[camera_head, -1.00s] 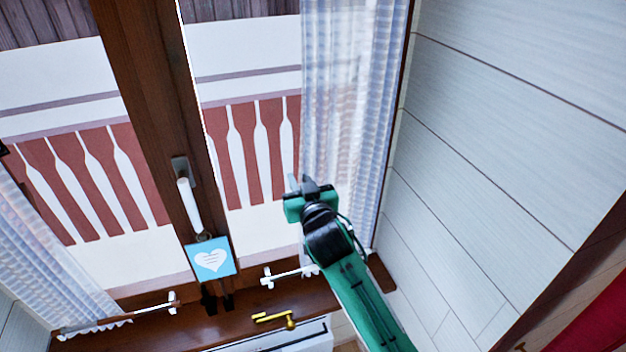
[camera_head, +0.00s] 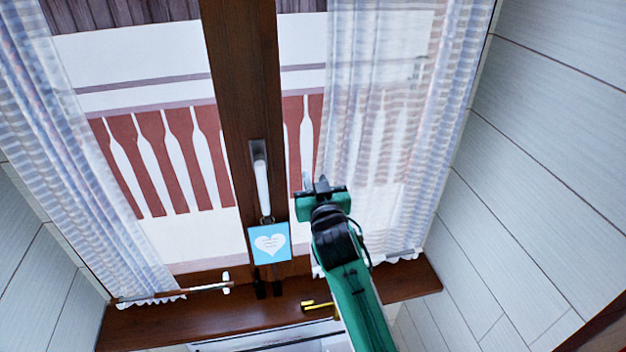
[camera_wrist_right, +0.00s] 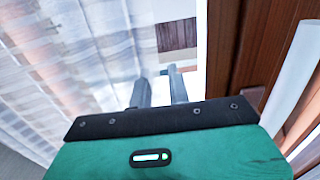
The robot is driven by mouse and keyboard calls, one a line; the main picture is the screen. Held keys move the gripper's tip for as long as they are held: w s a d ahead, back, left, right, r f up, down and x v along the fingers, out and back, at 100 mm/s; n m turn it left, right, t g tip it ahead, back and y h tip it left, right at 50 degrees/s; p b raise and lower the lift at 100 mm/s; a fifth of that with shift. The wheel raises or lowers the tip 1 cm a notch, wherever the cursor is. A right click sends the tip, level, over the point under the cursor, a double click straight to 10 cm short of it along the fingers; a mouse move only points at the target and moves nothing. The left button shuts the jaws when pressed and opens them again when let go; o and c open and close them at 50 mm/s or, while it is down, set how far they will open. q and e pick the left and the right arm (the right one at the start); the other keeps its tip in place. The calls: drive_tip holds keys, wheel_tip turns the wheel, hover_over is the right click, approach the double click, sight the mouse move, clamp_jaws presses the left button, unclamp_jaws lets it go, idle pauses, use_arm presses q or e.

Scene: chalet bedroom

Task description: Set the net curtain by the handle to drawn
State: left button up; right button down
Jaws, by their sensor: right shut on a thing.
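The right net curtain (camera_head: 400,150) is white and sheer and hangs over most of the right window pane. Its left edge is close to the wooden middle post (camera_head: 237,75). My right gripper (camera_head: 315,184) is at that edge, just right of the window's white handle. It is shut on the curtain's handle, which the fingers mostly hide. In the right wrist view the two grey fingers (camera_wrist_right: 160,90) stand close together, with the curtain (camera_wrist_right: 70,60) to their left. My left gripper is not in view.
A white window handle (camera_head: 262,185) is on the post, with a blue heart sign (camera_head: 269,243) below it. Another net curtain (camera_head: 75,150) hangs at the left. A wooden sill (camera_head: 415,278) and a brass handle (camera_head: 318,306) lie below. A panelled wall (camera_head: 550,150) bounds the right.

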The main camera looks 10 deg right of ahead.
drive_tip(key=c, duration=1.5)
unclamp_jaws()
drive_tip(key=shift+o, duration=0.9)
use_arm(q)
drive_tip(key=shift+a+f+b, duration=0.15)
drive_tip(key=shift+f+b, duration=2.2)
use_arm(e)
drive_tip(key=s, duration=1.4)
drive_tip(key=shift+d, duration=0.2)
drive_tip(key=shift+w, duration=0.1)
